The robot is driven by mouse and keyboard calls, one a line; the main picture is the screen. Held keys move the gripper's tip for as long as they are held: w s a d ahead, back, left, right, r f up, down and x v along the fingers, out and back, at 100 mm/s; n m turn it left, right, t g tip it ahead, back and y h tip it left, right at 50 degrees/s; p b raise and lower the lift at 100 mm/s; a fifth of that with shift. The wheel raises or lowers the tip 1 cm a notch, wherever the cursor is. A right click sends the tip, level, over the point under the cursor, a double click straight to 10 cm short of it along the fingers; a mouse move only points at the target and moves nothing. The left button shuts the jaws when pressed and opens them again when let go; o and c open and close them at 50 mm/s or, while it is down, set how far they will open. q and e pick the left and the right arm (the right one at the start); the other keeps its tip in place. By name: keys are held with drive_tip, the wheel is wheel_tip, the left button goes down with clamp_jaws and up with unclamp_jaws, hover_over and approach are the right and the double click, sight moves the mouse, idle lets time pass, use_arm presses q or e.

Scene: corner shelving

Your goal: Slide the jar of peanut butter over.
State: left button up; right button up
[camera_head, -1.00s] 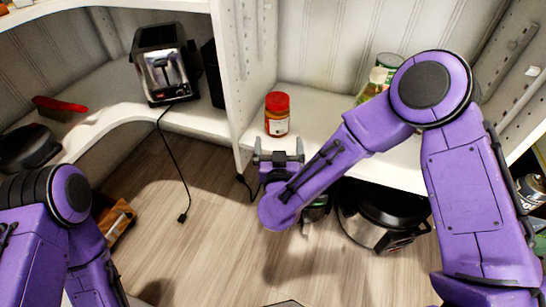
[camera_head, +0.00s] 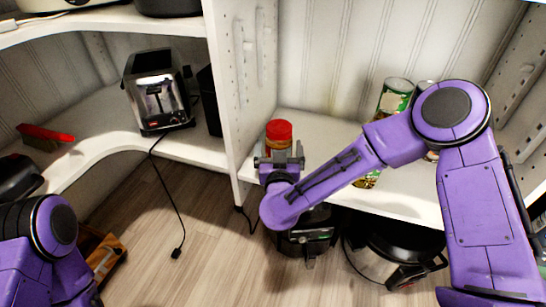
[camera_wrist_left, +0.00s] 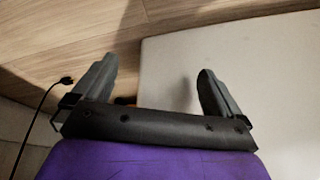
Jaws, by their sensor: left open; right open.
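The peanut butter jar (camera_head: 279,131) has a red lid and stands near the front left of the white shelf, beside the upright divider. My right gripper (camera_head: 280,158) is open directly in front of the jar and hides its lower part. I cannot tell whether the fingers touch the jar or reach around it. My left gripper (camera_wrist_left: 155,82) is open and empty in the left wrist view, low over the wooden floor and a pale flat surface.
Several green-labelled cans (camera_head: 396,96) stand to the right, partly behind my right arm. A toaster (camera_head: 157,88) and a red-handled brush (camera_head: 45,137) are on the left shelf.

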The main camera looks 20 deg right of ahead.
use_arm(q)
drive_tip(key=shift+w+f, duration=0.15)
drive_tip(key=shift+w, duration=0.1)
use_arm(e)
drive_tip(key=shift+x, duration=0.8)
